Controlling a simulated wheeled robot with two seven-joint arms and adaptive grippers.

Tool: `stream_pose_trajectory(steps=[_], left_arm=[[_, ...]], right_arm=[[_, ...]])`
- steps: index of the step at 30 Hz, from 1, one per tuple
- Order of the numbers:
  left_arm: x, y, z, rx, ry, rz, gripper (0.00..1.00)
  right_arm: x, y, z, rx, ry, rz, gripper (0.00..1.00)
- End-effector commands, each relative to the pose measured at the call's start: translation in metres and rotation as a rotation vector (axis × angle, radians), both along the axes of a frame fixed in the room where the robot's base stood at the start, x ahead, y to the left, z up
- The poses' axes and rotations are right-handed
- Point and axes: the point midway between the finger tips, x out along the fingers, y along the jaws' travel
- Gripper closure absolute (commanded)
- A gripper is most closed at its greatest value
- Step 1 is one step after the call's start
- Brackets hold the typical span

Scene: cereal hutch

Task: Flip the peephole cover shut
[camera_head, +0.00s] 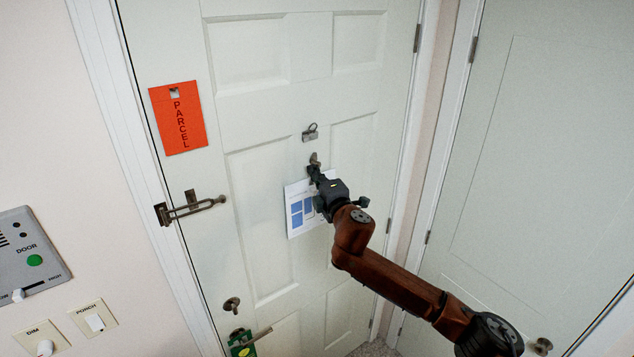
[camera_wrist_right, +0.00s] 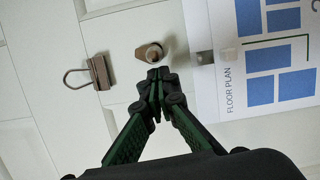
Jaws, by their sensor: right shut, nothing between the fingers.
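The peephole (camera_head: 315,158) is a small bronze fitting on the white door, between a metal clip and a floor plan sheet. In the right wrist view the peephole (camera_wrist_right: 154,52) shows as a round part with a flat tab, seemingly its cover (camera_wrist_right: 140,52), toward the clip side. How far the cover is swung is hard to tell. My right gripper (camera_head: 312,171) is shut and empty, just below the peephole. In the right wrist view its fingertips (camera_wrist_right: 158,74) are together close to the peephole; I cannot tell whether they touch it. My left gripper is not in view.
The metal clip (camera_head: 310,133) hangs above the peephole. The floor plan sheet (camera_head: 296,225) hangs below, partly behind my right gripper. An orange PARCEL tag (camera_head: 178,118), a door guard latch (camera_head: 190,207) and a green-tagged handle (camera_head: 243,343) are farther left.

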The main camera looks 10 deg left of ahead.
Motion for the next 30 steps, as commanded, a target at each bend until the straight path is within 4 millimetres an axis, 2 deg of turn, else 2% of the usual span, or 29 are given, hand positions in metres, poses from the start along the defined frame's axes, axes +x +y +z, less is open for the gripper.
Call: stream_pose_trajectory(steps=[6,15,21,30], left_arm=[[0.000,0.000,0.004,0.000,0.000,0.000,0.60],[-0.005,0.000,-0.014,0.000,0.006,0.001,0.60],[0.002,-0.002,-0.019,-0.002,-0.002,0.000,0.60],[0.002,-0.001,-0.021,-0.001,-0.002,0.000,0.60]], right_arm=[[-0.021,0.032,0.000,0.000,-0.002,0.010,1.00],[-0.069,-0.008,-0.003,0.000,-0.002,-0.002,1.00],[-0.094,-0.020,-0.002,-0.001,-0.001,-0.001,1.00],[-0.103,-0.025,-0.001,-0.002,-0.001,-0.002,1.00]])
